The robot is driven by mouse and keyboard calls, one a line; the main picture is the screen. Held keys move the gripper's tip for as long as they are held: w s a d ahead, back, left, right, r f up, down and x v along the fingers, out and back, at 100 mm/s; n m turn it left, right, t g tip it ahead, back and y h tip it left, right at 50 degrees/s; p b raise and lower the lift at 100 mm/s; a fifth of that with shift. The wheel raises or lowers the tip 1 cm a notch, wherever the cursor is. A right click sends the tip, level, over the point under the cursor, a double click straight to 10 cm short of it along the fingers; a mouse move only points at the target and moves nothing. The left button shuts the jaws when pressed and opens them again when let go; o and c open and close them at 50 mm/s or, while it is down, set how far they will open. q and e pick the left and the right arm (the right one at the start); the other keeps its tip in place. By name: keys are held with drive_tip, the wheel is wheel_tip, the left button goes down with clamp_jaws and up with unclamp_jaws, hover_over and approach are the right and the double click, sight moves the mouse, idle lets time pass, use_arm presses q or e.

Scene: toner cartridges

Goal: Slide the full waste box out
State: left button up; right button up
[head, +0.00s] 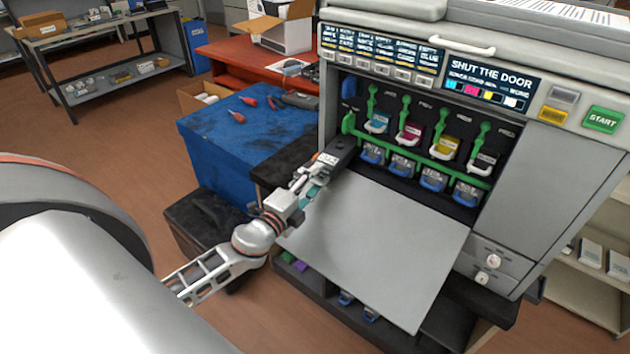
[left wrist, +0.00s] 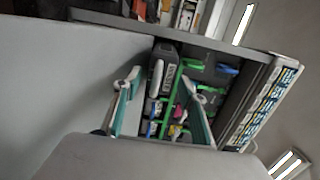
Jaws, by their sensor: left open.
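The printer (head: 560,170) stands open, its grey front door (head: 385,235) folded down. The waste box (head: 343,148) is a dark grey box at the left end of the opening. In the left wrist view the waste box (left wrist: 164,68) shows a pale upright handle. My left gripper (head: 312,180) is over the door's left part, in front of the waste box. In the left wrist view my left gripper (left wrist: 168,84) has its teal-padded fingers spread apart, with the box beyond them. Nothing is held. My right gripper is not in view.
Coloured toner cartridges (head: 410,130) with green levers fill the bay to the right of the waste box. A blue cabinet (head: 225,150) with red tools stands left of the printer. A dark shelf (head: 350,315) lies below the door.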

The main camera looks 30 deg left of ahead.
use_arm(q)
drive_tip(key=s+b, duration=0.1)
drive_tip(key=s, duration=0.6)
idle(1.2)
drive_tip(key=shift+f, duration=0.1)
